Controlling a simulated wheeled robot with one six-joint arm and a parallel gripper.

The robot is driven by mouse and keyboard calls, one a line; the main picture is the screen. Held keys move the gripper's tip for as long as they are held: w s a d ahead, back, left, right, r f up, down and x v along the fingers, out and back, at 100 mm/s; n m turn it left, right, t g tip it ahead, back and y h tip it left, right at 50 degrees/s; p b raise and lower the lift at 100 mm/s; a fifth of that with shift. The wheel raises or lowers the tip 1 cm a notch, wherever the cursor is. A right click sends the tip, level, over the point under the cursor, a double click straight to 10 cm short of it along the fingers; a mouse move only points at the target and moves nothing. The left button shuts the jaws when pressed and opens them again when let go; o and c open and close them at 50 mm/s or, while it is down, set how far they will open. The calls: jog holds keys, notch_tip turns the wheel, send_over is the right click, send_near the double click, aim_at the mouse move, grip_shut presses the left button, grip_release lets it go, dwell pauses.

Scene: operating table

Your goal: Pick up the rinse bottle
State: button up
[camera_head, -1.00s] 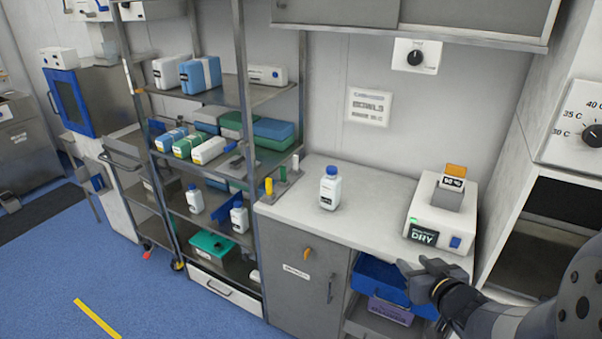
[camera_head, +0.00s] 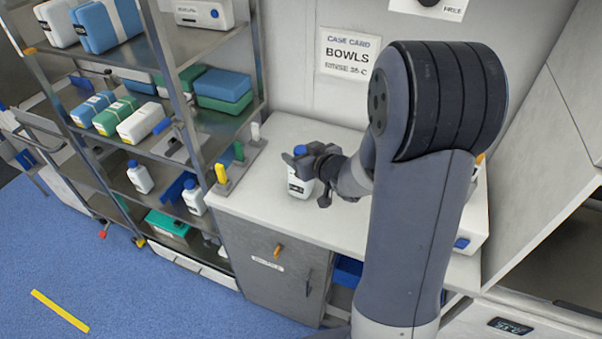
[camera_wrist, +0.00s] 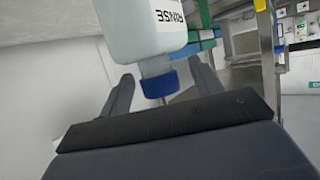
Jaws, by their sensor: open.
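The rinse bottle is white with a blue cap and stands upright on the pale counter (camera_head: 270,207). In the head view the rinse bottle (camera_head: 299,186) is partly covered by my gripper (camera_head: 305,178), which is at the bottle's upper part. In the wrist view the bottle (camera_wrist: 146,28) appears upside down with the word RINSE on its label. Its blue cap (camera_wrist: 160,84) lies between the two open fingers of my gripper (camera_wrist: 162,88). A gap shows on each side of the cap.
A metal shelf rack (camera_head: 256,60) with packs and other white bottles stands left of the counter. Small coloured pegs stand on a holder (camera_head: 236,170) at the counter's left end. A white device (camera_head: 478,215) sits on the right, mostly behind my arm.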

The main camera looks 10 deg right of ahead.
jog(key=shift+x, duration=1.1)
grip_shut()
jog(key=shift+r, duration=0.1)
